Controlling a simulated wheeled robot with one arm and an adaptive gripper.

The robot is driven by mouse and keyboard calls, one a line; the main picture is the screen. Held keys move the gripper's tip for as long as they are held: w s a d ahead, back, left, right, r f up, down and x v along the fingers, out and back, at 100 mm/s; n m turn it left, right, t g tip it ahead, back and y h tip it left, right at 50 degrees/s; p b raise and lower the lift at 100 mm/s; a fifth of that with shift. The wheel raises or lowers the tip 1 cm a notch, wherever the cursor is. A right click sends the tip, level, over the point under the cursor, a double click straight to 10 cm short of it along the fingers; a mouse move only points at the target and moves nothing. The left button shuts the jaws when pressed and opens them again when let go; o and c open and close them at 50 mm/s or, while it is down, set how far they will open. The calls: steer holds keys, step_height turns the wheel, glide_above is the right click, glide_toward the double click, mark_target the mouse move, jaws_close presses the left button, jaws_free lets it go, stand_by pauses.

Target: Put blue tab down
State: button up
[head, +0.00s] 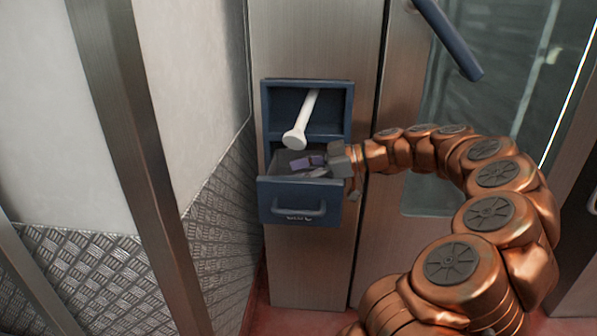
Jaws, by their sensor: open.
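A small bluish-purple piece (300,162), which looks like the blue tab, shows over the open blue drawer (283,190). I cannot tell whether it rests on the drawer floor. My gripper (318,166) reaches in from the right, over the drawer, with its fingers open and pointing left. The piece is right by the fingertips. I cannot tell whether they touch. The fingers and the drawer front hide part of the drawer's inside.
Above the drawer is an open blue compartment (266,108) with a white rod with a round end (294,139) leaning out of it. A metal door with a blue handle (452,42) stands to the right. A metal post (140,150) stands on the left.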

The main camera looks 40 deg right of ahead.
steer(key=shift+r+p, duration=0.65)
steer(key=shift+p, duration=0.05)
steer(key=p+v, duration=0.3)
steer(key=v, duration=0.9)
steer(key=shift+p, duration=0.3)
steer(key=shift+f, duration=0.1)
steer(key=s+a+r+g+h+p, duration=0.1)
steer(key=a+r+g+p, duration=0.2)
steer(key=a+r+p, duration=0.45)
steer(key=s+a+r+m+g+h+p, duration=0.1)
steer(key=a+r+g+p, duration=0.3)
steer(key=a, duration=0.7)
steer(key=s+a+r+g+p, duration=0.1)
steer(key=a+r+g+p, duration=0.1)
steer(key=a+r+p, duration=0.7)
steer(key=s+a+r+m+g+h+p, duration=0.1)
steer(key=s+a+r+m+h+p, duration=0.15)
steer(key=s+p, duration=0.25)
steer(key=s+a+r+m+g+h+p, duration=0.1)
steer(key=s+a+h+p, duration=0.25)
steer(key=s+p, duration=0.2)
steer(key=s+d+r+m+h+p, duration=0.3)
steer(key=s+d+m+p, duration=0.1)
steer(key=s+p, duration=0.5)
steer(key=shift+s+r+m+p, duration=0.25)
steer(key=shift+m+p, duration=0.1)
steer(key=shift+m, duration=0.3)
